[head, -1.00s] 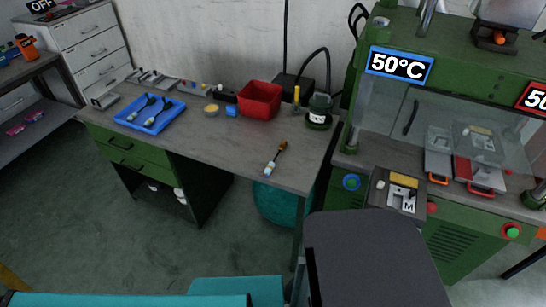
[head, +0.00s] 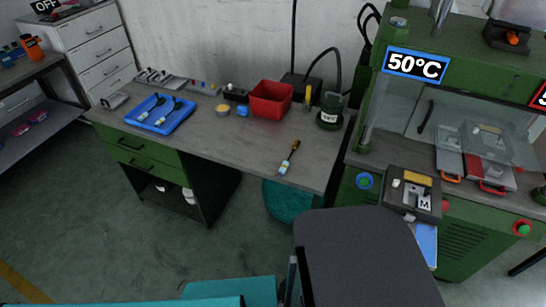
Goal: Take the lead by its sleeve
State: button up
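One lead-like piece (head: 289,157) lies alone on the grey bench top, near its front right edge. It has an orange-brown far end, a dark middle and a pale blue and white near part, which looks like its sleeve (head: 283,168). Two similar pieces with dark blue ends and pale sleeves lie in a blue tray (head: 178,121) at the bench's left. My gripper is not in view, so nothing shows of what it holds.
A red bin (head: 270,100), a dark green jar (head: 329,112) and a yellow-handled tool (head: 308,97) stand along the back of the bench (head: 228,150). A green press (head: 452,78) marked 50°C stands at right. The bench around the single piece is clear.

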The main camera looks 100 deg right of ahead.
aim_at(284, 166)
jog(key=u, duration=0.05)
jog(key=i, duration=0.6)
jog(key=z, duration=4.05)
